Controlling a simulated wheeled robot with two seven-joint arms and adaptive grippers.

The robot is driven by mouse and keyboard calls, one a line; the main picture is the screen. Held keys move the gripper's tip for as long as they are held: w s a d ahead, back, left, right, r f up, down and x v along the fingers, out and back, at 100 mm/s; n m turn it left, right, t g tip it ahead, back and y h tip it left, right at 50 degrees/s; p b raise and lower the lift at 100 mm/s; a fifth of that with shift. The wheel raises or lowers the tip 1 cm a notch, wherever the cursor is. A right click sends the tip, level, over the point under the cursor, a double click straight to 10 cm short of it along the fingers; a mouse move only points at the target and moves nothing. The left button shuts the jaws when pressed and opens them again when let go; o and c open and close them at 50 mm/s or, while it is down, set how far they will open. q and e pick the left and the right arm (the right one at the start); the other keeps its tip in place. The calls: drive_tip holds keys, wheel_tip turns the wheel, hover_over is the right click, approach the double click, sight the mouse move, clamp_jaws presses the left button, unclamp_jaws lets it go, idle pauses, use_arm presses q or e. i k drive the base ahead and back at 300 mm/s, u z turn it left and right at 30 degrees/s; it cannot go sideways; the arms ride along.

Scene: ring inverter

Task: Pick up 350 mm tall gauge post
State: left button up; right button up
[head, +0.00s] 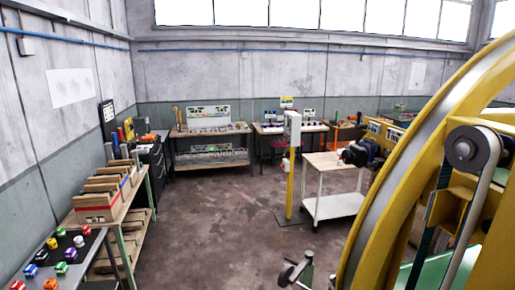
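No object can be identified for certain as the 350 mm tall gauge post. Several upright coloured pieces stand close together at the far end of the left side, among them an orange one (129,128) and a blue one (121,135). A slim yellow upright (174,115) also shows at the left end of the far workbench (178,133). These are too small to judge their heights. Neither of my grippers shows in the head view.
A wooden bench (133,190) with boxes lines the left wall, with a dark table (88,245) of coloured blocks nearer. A yellow-based pillar (290,185) and white cart (333,207) stand mid-room. A large yellow ring (385,190) blocks the right.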

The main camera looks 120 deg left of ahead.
sight(108, 146)
drive_tip(key=u, duration=4.7)
drive_tip(key=i, duration=3.1)
drive_tip(key=z, duration=0.15)
drive_tip(key=i, duration=2.5)
drive_tip(key=z, duration=0.05)
